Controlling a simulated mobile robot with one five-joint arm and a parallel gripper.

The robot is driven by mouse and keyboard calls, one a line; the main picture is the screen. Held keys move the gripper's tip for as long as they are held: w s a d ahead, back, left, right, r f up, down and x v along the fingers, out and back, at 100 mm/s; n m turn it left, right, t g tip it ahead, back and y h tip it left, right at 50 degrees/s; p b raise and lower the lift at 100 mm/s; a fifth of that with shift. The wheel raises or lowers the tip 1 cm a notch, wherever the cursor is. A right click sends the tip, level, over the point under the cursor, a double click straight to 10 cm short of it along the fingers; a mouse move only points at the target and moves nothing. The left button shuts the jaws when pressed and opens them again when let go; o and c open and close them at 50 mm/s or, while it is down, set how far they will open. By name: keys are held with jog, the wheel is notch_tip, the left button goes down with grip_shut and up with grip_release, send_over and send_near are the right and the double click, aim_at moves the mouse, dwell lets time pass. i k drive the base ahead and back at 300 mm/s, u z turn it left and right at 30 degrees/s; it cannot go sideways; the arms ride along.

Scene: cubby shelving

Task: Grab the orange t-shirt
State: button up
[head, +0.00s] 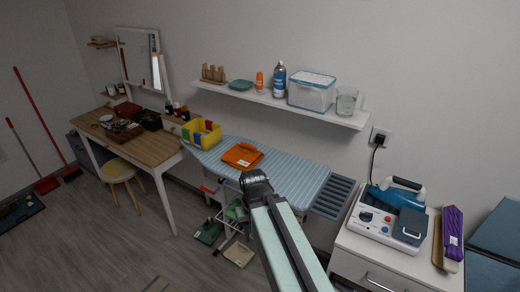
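The orange t-shirt (242,156) lies folded flat on the blue striped ironing board (292,180), left of the board's middle. My arm reaches up from the bottom of the head view, and my gripper (256,180) is at its far end. In the picture it appears just below and right of the t-shirt, over the front part of the board. The fingers are dark and small, and I cannot make out whether they are apart. The t-shirt shows no visible contact with the gripper.
A yellow box (202,134) stands at the board's left end. A wall shelf (280,102) with bottles and containers hangs above. A steam iron station (390,215) sits on a white cabinet at right. A wooden table (150,148) and a stool (119,170) stand at left.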

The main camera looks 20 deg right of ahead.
aim_at(244, 157)
jog(key=i, duration=1.55)
jog(key=u, duration=0.9)
